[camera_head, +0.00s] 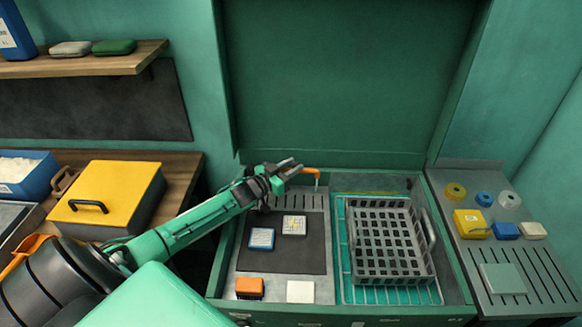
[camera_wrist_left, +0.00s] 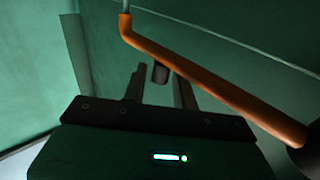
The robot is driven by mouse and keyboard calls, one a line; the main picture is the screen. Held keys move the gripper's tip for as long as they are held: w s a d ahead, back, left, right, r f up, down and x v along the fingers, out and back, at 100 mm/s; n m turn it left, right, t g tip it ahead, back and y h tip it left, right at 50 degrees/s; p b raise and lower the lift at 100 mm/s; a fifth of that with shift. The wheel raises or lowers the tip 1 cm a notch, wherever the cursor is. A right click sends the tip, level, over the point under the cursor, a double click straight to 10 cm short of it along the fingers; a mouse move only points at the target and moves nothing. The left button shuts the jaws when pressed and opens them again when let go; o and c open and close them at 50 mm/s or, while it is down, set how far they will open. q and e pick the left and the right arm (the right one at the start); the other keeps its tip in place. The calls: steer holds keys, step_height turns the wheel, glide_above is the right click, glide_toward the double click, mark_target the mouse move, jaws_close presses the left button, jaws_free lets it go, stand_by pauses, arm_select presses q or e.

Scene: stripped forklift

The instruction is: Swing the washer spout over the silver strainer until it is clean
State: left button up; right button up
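The washer (camera_head: 448,240) is a green cabinet with its lid raised. Its orange spout (camera_head: 311,172) is at the back of the basin, and in the left wrist view the spout (camera_wrist_left: 205,85) crosses diagonally as a bent pipe. My left gripper (camera_head: 292,167) is just left of the spout. In the wrist view its two fingers (camera_wrist_left: 159,90) stand apart, with a dark stub between or behind them; contact cannot be told. A square silver piece, apparently the strainer (camera_head: 293,225), lies on the dark mat in front of the gripper. My right gripper is out of view.
A blue-framed square (camera_head: 261,238) lies beside the silver one. Orange (camera_head: 249,288) and white (camera_head: 300,291) blocks sit in front. A grey basket (camera_head: 390,245) fills the right half. A side shelf (camera_head: 545,275) holds small parts; a yellow box (camera_head: 115,190) is left.

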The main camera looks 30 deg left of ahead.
arm_select(q)
jaws_close()
steer(key=shift+s, duration=0.1)
steer(key=shift+s+d, duration=0.1)
steer(key=shift+s, duration=0.05)
steer(key=s+m+g+h+p, duration=0.1)
steer(key=s+m+h, duration=0.2)
steer(key=s, duration=0.5)
steer(key=shift+d+g+h, duration=0.3)
steer(key=shift+d+h, duration=0.05)
steer(key=shift+h, duration=0.35)
steer(key=shift+w+r, duration=0.1)
steer(key=shift+r, duration=0.05)
